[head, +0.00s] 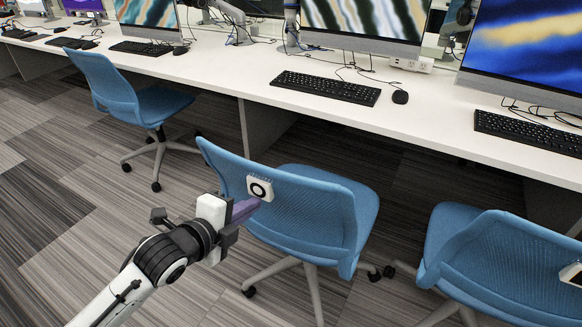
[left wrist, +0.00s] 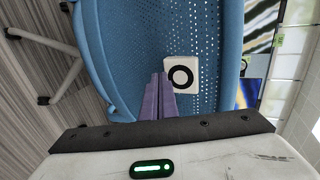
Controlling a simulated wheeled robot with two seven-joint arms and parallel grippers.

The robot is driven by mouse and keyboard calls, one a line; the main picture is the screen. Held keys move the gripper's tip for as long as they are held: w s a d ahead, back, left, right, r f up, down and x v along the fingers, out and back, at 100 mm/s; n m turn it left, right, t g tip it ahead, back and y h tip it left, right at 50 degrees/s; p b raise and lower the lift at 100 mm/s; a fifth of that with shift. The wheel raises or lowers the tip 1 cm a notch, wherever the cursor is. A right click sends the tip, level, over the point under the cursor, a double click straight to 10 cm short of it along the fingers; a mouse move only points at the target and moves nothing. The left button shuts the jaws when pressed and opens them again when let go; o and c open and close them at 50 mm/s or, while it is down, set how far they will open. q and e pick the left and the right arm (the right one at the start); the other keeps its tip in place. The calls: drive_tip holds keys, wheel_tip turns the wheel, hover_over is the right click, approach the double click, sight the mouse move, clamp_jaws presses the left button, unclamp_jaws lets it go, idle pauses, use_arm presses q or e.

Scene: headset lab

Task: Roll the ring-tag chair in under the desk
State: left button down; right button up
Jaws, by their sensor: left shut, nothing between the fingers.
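The ring-tag chair (head: 300,212) is a blue swivel chair with a white tag bearing a black ring (head: 260,188) on the back of its backrest. It stands in front of the desk (head: 330,112), its seat near the desk's front edge. My left gripper (head: 256,204) is shut and empty, its purple fingers at the backrest just beside the tag. In the left wrist view the shut fingers (left wrist: 158,95) point at the backrest (left wrist: 130,50) beside the ring tag (left wrist: 181,75); I cannot tell if they touch. My right gripper is not in view.
Another blue chair (head: 505,262) with a white tag stands close at the right. A third blue chair (head: 125,98) stands at the left. Monitors, keyboards (head: 326,88) and mice sit on the desk. Carpet (head: 60,225) is clear at the left.

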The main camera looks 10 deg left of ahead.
sight(263, 189)
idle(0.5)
use_arm(q)
drive_tip(key=shift+w+d, duration=0.25)
drive_tip(key=shift+w, duration=0.45)
drive_tip(key=shift+w+d, duration=0.25)
drive_tip(key=shift+w, duration=0.45)
drive_tip(key=shift+w+d, duration=0.25)
drive_tip(key=shift+w, duration=0.4)
drive_tip(key=shift+w+d, duration=0.2)
drive_tip(key=shift+w, duration=0.45)
drive_tip(key=shift+w+d, duration=0.25)
drive_tip(key=shift+w, duration=0.4)
drive_tip(key=shift+w+d, duration=0.25)
drive_tip(key=shift+w, duration=0.4)
drive_tip(key=shift+w+d, duration=0.2)
drive_tip(key=shift+w, duration=0.4)
drive_tip(key=shift+w+d, duration=0.25)
drive_tip(key=shift+w, duration=0.4)
drive_tip(key=shift+w+d+b, duration=0.15)
drive_tip(key=shift+w+b, duration=0.15)
drive_tip(key=shift+w, duration=0.1)
